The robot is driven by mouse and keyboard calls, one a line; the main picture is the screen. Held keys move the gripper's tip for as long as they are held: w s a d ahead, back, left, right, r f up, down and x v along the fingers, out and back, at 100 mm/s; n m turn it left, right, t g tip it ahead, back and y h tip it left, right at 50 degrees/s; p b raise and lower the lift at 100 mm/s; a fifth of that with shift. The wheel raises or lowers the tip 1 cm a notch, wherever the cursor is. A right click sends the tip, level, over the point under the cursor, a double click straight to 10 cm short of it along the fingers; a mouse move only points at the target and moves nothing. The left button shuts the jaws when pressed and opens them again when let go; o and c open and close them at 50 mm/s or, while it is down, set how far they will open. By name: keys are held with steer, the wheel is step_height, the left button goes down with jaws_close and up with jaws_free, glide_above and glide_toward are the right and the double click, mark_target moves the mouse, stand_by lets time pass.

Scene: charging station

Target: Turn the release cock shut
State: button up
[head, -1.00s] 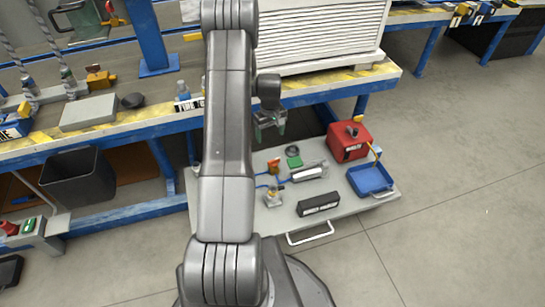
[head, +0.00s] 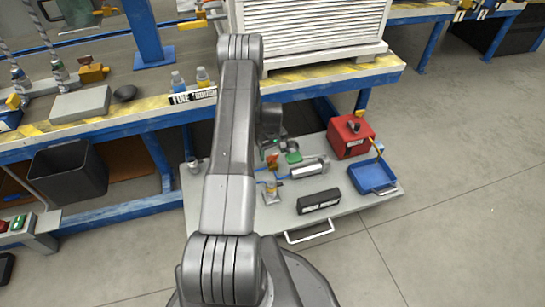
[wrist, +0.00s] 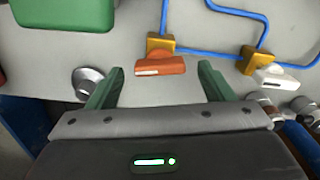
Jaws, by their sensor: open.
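Two cocks sit on blue piping on the grey board. One has a brass body and an orange lever (wrist: 160,67), which also shows in the head view (head: 272,161). The other has a brass body and a white lever (wrist: 275,76), to the right in the wrist view. I cannot read which is the release cock. My gripper (wrist: 160,88) is open and empty. Its green fingers are spread either side of the orange lever in the picture, with the lever just beyond the tips. Contact cannot be told. In the head view my arm partly hides the gripper.
The board (head: 345,208) also carries a red box (head: 350,137), a blue tray (head: 371,178), a black labelled block (head: 318,201) and a silver cylinder (head: 303,168). A green part (wrist: 65,12) and a silver knob (wrist: 88,82) lie left in the wrist view. The workbench edge (head: 110,118) stands behind.

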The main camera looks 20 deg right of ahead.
steer(key=shift+f, duration=0.9)
steer(key=shift+c, duration=0.2)
steer(key=c, duration=0.9)
steer(key=shift+m+b, duration=0.6)
steer(key=shift+c, duration=0.2)
steer(key=shift+m, duration=0.7)
steer(key=o, duration=1)
